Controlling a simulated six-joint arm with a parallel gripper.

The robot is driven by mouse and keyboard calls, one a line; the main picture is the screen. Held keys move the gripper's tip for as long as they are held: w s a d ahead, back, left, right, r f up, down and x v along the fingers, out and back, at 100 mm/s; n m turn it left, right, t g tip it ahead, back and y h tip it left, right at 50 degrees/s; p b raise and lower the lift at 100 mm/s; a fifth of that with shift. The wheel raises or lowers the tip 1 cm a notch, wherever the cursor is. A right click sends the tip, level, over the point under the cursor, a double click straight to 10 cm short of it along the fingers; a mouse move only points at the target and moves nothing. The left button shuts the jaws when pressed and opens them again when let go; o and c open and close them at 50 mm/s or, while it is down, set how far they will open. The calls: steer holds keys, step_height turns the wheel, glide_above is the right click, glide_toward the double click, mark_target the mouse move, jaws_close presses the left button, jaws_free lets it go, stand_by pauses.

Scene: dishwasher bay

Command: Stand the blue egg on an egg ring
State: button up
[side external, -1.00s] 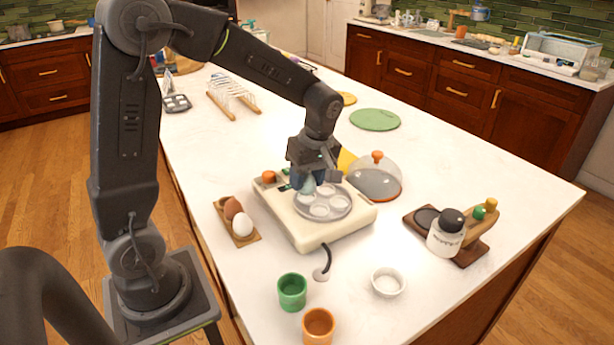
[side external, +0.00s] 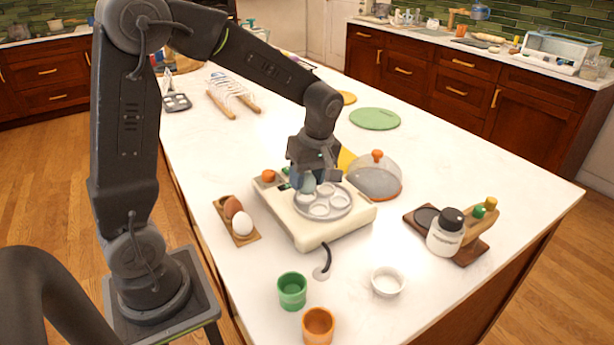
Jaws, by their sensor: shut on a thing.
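The blue egg (side external: 308,184) is pale blue and sits between the fingers of my gripper (side external: 310,177), which is shut on it. It is at the back left part of the grey round egg tray (side external: 325,212), over or at one of its rings. I cannot tell whether the egg touches a ring. The tray has several round rings and lies on a cream cooker base (side external: 307,233). The nearer rings look empty. The far side of the tray is partly hidden by my gripper.
A wooden holder (side external: 247,239) with a brown egg (side external: 233,207) and a white egg (side external: 242,223) stands left of the cooker. A clear dome lid (side external: 375,181) is behind right. Green (side external: 292,291) and orange (side external: 318,325) cups and a white bowl (side external: 388,282) are in front.

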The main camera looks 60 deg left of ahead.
steer(key=shift+f, duration=0.75)
stand_by(0.8)
steer(key=o, duration=0.7)
steer(key=shift+o, duration=0.2)
steer(key=o, duration=0.3)
steer(key=shift+r, duration=4)
